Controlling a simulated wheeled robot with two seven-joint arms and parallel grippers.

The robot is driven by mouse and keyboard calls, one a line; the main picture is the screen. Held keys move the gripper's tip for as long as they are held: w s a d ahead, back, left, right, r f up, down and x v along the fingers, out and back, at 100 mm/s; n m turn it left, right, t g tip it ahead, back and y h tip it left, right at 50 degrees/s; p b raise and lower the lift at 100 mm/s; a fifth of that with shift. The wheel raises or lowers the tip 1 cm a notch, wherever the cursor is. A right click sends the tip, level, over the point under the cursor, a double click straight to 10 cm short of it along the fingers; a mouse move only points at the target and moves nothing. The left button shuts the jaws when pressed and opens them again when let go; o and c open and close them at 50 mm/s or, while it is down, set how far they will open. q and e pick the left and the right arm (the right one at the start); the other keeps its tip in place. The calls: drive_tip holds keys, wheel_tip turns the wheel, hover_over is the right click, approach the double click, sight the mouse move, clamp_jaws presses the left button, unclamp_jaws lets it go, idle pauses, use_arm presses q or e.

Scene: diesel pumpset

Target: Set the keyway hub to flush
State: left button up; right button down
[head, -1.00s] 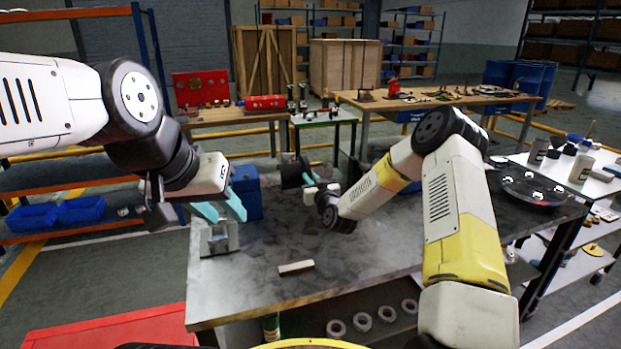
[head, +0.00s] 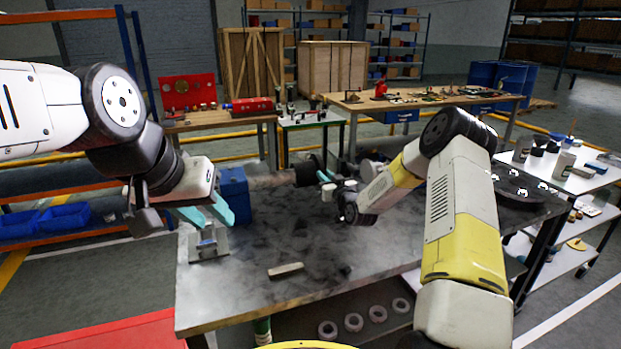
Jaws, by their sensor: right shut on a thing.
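The keyway hub appears to be the dark round piece (head: 308,170) near the table's middle. My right gripper (head: 325,177), with teal fingers, is shut on it from the right; the fingers partly cover it. A dull brownish cylinder (head: 272,180) runs between the hub and a blue block (head: 235,196) at the left. I cannot tell whether the hub touches the cylinder or how its face sits. My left gripper (head: 207,214) has its teal fingers apart, with nothing seen between them. It is above a grey metal bracket (head: 209,246) on the table's left side.
The grey worktable (head: 340,262) is mostly clear in front, with a small pale bar (head: 286,270) lying on it. A dark round plate (head: 515,190) is at the right. A white cart (head: 570,178) with bottles stands beyond it.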

drive_tip(key=shift+w+d, duration=0.1)
drive_tip(key=shift+d, duration=0.3)
drive_tip(key=c, duration=1.4)
unclamp_jaws()
drive_tip(key=shift+d, duration=0.1)
drive_tip(key=shift+o, duration=0.2)
drive_tip(key=v, duration=0.7)
drive_tip(key=shift+s, duration=0.4)
drive_tip(key=shift+r, duration=0.1)
